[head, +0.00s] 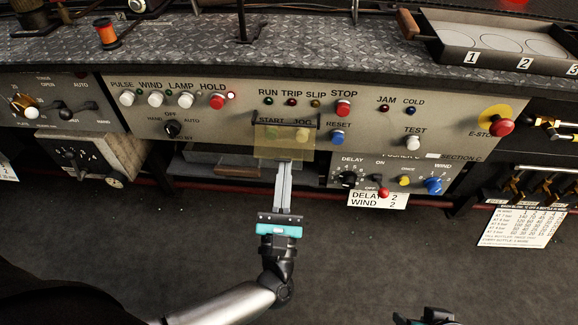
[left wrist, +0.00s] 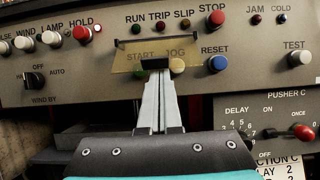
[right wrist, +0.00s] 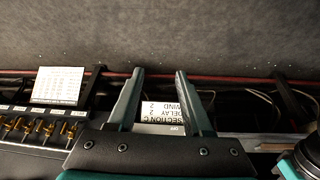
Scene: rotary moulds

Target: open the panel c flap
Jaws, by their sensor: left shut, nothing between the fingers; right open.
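The flap is a see-through yellow cover (head: 284,143) over the START and JOG buttons, hanging from a dark hinge bar on the grey panel. It also shows in the left wrist view (left wrist: 128,62). Its lower edge appears to stand out a little from the panel. My left gripper (head: 285,164) is shut and empty, with its tips at the middle of the flap's lower edge (left wrist: 155,65). I cannot tell whether they touch it.
A red STOP button (head: 343,107) and blue RESET button (head: 337,138) are right of the flap. A red HOLD button (head: 217,101) is to its left. A lower panel with DELAY and WIND knobs (head: 434,185) sits below right. The floor in front is clear.

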